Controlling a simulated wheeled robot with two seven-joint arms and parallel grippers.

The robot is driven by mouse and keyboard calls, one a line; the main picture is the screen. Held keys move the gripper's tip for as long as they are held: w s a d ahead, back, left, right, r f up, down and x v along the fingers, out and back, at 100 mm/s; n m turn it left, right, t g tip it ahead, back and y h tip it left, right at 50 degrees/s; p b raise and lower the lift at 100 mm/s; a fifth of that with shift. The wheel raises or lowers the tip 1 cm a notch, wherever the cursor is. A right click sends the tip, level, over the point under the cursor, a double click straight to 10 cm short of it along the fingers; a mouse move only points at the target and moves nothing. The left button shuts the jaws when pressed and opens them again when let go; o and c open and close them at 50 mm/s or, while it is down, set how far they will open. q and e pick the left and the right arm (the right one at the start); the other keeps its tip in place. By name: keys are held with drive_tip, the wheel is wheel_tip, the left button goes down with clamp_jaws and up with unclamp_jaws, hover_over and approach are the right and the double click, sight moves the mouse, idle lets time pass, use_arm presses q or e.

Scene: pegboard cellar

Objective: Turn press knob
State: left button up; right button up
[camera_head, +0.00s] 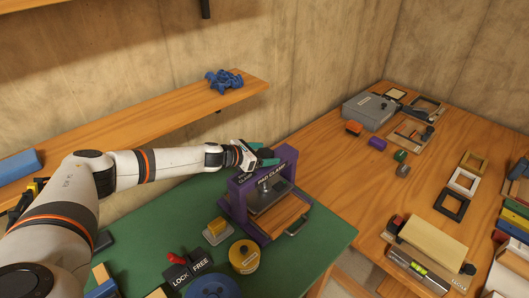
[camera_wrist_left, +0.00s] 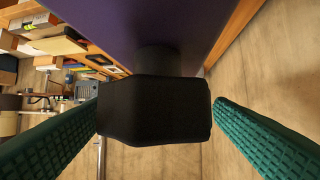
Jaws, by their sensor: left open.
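The purple press (camera_head: 236,197), labelled PAD CLAMP, stands on the green mat (camera_head: 318,236), with a wooden drawer-like board (camera_head: 286,217) low at its front. My left gripper (camera_head: 266,156) is at the back of the top of the press, with teal fingers. In the left wrist view the black faceted press knob (camera_wrist_left: 154,110) sits on a short stem from the purple frame (camera_wrist_left: 150,22), between my open fingers. A narrow gap shows on its right side; the left finger looks close to it, and I cannot tell if they touch. The knob is hidden in the head view. My right gripper is not in view.
A yellow round tin (camera_head: 244,257), a yellow block (camera_head: 216,231) and a LOCK/FREE panel (camera_head: 190,271) with a red lever stand left of the press. A wooden shelf (camera_head: 150,115) runs behind my arm. The wooden bench (camera_head: 330,170) at right has clear room beside the press.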

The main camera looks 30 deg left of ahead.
use_arm(q)
drive_tip(key=shift+w+d+f, duration=0.1)
drive_tip(key=shift+w, duration=0.05)
drive_tip(key=c, duration=1)
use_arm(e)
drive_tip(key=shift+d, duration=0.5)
